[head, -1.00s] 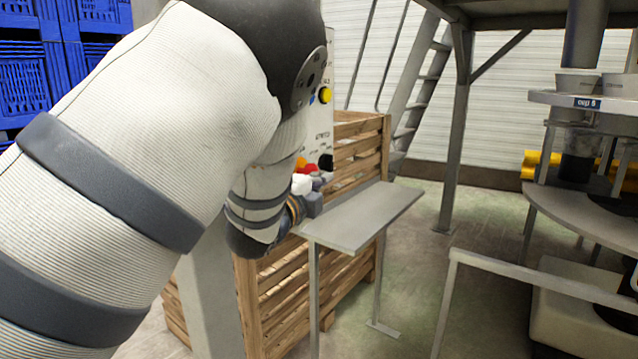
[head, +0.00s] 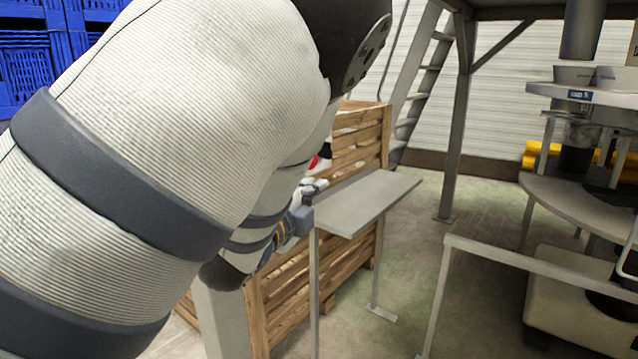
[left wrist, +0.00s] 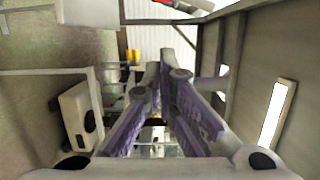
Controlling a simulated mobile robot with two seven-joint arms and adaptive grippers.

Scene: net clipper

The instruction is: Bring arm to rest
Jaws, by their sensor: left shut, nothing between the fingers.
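My left arm crosses the left half of the head view, bent downward at its elbow. My left gripper (head: 312,188) is small and partly hidden behind its own wrist, beside the left end of a grey shelf; I cannot tell whether it touches the shelf. In the left wrist view the left gripper (left wrist: 166,80) has its fingers drawn together, with nothing between them. My right gripper is in neither view.
The grey shelf (head: 368,200) stands on thin legs before a wooden slatted crate (head: 357,133). A red button (head: 313,163) peeks out behind my arm. Blue crates (head: 28,70) are stacked at far left. A metal rail (head: 540,268) and round machine (head: 580,200) stand right.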

